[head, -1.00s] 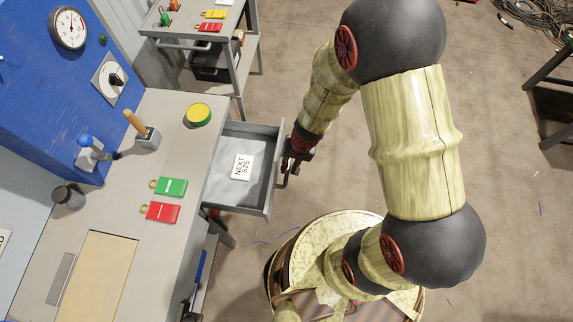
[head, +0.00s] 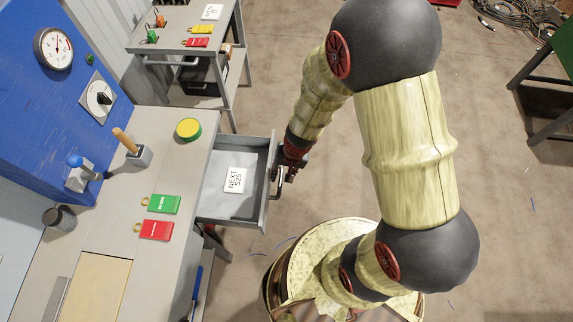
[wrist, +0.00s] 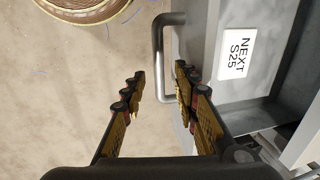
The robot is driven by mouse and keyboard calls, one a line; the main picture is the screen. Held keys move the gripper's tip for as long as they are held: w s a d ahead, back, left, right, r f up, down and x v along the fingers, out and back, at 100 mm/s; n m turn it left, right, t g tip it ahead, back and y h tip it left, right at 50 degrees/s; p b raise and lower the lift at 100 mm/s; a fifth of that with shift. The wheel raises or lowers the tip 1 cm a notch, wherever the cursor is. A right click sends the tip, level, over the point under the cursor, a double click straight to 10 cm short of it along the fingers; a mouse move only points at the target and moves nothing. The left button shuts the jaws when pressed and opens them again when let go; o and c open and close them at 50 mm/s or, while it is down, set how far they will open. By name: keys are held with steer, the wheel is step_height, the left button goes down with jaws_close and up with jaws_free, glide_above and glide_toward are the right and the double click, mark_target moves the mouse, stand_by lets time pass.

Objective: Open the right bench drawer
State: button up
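The drawer and card (wrist: 236,55) also show at the right of the wrist view. The drawer's metal bar handle (wrist: 159,60) stands off its front. My gripper (wrist: 160,75) is open, its two fingers apart, with the handle bar lying in line with the gap between their tips. In the head view my gripper (head: 288,170) is at the handle; its fingertips are hard to make out there.
On the bench top (head: 115,215) are a green tag (head: 164,204), a red tag (head: 157,230) and a yellow-green round button (head: 188,129). A grey cart (head: 175,42) stands behind. The floor right of the drawer is clear apart from my own body.

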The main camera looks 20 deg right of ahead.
step_height(320, 180, up, 10)
steer(key=d, duration=0.2)
steer(key=shift+s, duration=0.4)
steer(key=s+d+r+n+t, duration=0.1)
steer(key=s+d+r, duration=0.1)
steer(key=r, duration=0.7)
steer(key=s+d+r+n+t+h, duration=0.1)
steer(key=s+r, duration=0.3)
steer(key=r, duration=0.5)
steer(key=s+d+r+n+t+h, duration=0.1)
steer(key=s+d+r+n+t, duration=0.1)
steer(key=r, duration=0.7)
steer(key=shift+s+d+r+t, duration=0.3)
steer(key=shift+s+t, duration=0.1)
steer(key=shift+s, duration=0.05)
